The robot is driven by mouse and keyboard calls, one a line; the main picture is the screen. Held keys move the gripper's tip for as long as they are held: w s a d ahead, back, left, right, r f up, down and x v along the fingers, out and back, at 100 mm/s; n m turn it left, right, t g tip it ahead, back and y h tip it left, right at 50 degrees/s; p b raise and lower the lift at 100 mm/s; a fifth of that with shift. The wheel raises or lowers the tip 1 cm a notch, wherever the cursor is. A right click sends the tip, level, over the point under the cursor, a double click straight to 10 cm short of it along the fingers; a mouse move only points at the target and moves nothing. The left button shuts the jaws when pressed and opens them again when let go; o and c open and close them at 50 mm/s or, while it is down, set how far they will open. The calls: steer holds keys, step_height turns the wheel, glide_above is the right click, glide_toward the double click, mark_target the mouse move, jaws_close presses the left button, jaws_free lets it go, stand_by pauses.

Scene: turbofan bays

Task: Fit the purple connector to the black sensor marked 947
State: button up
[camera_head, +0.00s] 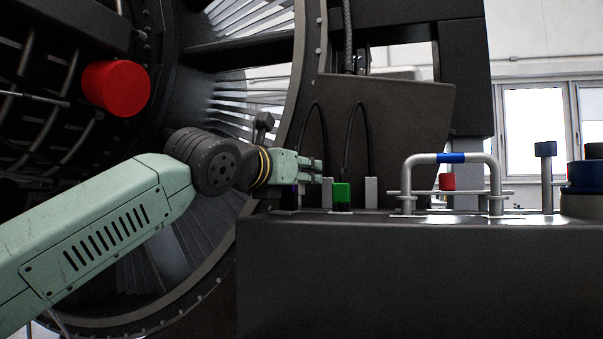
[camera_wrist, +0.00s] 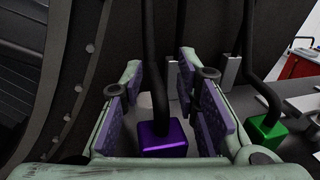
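The purple connector (camera_wrist: 163,139) shows in the wrist view as a box with a black cable rising from its top. It stands between the two fingers of my gripper (camera_wrist: 160,82). The fingers are apart, and gaps seem to show on both sides of the connector, so it does not look clamped. In the head view my gripper (camera_head: 318,168) is low over the left end of the dark bench, its fingers pointing right and hiding most of the connector. I cannot make out a black sensor marked 947 in either view.
A green connector (camera_head: 342,194) with a cable stands just right of my gripper, also in the wrist view (camera_wrist: 265,133). Grey upright blocks (camera_head: 371,192) stand near it. A pipe handle with a blue band (camera_head: 451,158) and a red cap (camera_head: 447,182) are further right on the bench (camera_head: 420,270).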

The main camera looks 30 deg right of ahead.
steer(key=shift+a, duration=0.1)
steer(key=v, duration=1.2)
steer(key=shift+s, duration=0.1)
